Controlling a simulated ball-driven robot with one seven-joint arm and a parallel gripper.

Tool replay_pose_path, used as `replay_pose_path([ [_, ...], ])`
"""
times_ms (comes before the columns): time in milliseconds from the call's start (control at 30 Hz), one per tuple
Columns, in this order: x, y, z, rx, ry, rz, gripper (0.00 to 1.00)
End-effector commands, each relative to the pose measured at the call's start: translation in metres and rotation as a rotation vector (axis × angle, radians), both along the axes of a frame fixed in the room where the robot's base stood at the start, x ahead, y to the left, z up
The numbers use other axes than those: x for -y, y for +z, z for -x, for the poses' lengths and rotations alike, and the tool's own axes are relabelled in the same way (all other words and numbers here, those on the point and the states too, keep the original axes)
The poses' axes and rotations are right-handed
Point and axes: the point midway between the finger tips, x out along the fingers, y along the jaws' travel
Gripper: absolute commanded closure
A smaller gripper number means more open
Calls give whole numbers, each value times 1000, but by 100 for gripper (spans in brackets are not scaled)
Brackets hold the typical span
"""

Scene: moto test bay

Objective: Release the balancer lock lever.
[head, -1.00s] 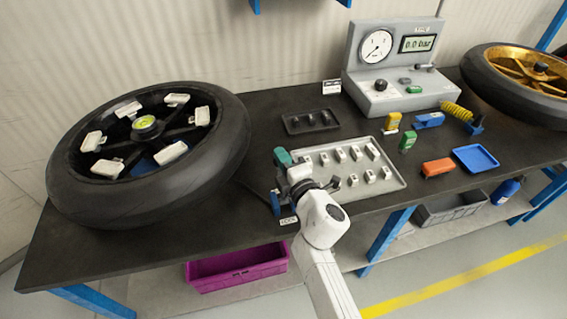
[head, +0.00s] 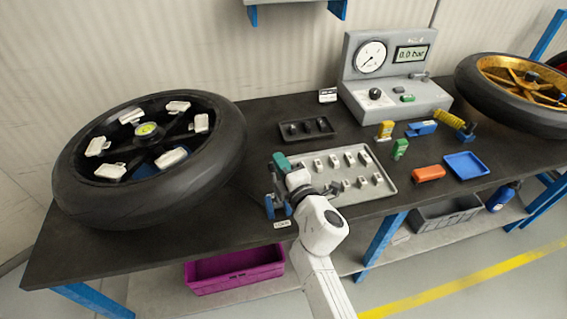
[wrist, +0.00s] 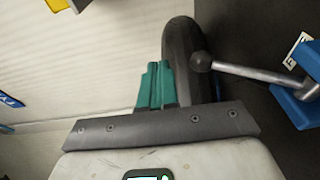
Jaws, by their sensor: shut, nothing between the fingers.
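The lock lever (wrist: 245,75) is a metal rod with a dark ball knob (wrist: 201,62) in the wrist view. Its other end meets a blue bracket (wrist: 300,85) at the right. In the head view the blue bracket (head: 270,207) stands at the bench's front edge above a small white label (head: 282,224); my wrist hides part of the lever there. My gripper (wrist: 156,72) has teal fingers, shut and empty, to the left of the knob in the wrist view with a gap in the picture. In the head view my gripper (head: 280,160) is above the bracket.
A black-rimmed wheel (head: 215,175) lies on the bench to the left. A grey tray (head: 385,190) with several small weights is right of my gripper, and a dark tray (head: 325,132) lies behind. A grey gauge console (head: 400,95) stands at the back. A purple crate (head: 235,272) sits below.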

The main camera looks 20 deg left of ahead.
Motion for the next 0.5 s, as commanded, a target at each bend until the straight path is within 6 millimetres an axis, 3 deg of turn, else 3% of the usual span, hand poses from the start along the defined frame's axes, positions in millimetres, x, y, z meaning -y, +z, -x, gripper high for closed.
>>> replay_pose_path([
  [500, 40, 53, 31, -1, -4, 1, 100],
])
